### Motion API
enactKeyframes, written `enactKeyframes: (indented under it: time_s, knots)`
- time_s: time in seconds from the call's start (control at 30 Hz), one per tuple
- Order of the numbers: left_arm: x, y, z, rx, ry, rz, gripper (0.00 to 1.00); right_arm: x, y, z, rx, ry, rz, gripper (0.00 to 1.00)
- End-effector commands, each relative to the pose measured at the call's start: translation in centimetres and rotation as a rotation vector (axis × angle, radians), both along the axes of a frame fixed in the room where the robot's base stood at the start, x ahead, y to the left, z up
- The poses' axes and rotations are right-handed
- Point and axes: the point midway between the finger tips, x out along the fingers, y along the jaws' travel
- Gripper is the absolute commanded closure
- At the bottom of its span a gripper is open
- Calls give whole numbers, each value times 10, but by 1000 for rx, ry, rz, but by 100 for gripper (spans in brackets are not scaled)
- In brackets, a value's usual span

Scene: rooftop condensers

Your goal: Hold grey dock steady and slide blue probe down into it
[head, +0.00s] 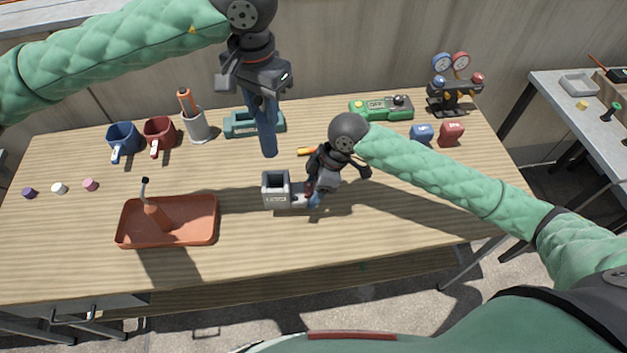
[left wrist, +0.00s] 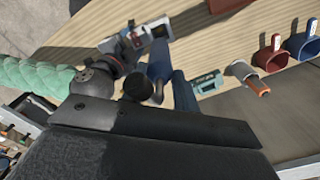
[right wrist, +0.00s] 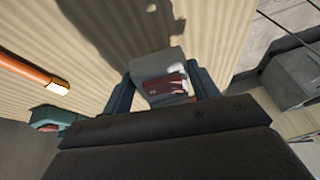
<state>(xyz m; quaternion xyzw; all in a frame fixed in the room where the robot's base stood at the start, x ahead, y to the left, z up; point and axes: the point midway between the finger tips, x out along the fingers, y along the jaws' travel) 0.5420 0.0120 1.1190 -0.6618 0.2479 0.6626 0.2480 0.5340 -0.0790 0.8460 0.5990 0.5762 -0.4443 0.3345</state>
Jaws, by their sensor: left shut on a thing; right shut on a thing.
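The blue probe (head: 267,135) hangs roughly upright, its lower end in the air. My left gripper (head: 261,92) is shut on its upper part. The grey dock (head: 277,190), a square block with a dark open top and a side tab, stands on the wooden table. My right gripper (head: 316,190) is shut on the dock's right side. The probe's tip shows just above the dock's opening in the head view, apart from it. The exact gap and sideways offset are hard to tell. The dock (right wrist: 158,66) also shows between my right fingers in the right wrist view.
A terracotta tray (head: 195,239) lies left of the dock. Mugs (head: 122,137), a grey cup (head: 197,127), a teal holder (head: 240,123), a green device (head: 380,108) and a gauge set (head: 455,90) stand behind. An orange-handled tool (head: 306,151) lies near my right gripper.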

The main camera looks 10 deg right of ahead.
Motion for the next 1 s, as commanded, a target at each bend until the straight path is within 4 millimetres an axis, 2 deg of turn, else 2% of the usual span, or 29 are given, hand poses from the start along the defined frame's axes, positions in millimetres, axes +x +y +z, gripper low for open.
enactKeyframes:
  time_s: [0.27,0.7,1.0]
  knots:
    - [0,0,0,0,0,0,100,0,0,-9,0,0,1,71]
    - [0,0,0,0,0,0,100,0,0,-36,-1,0,1,71]
    - [0,0,0,0,0,0,100,0,0,-41,1,-1,1,71]
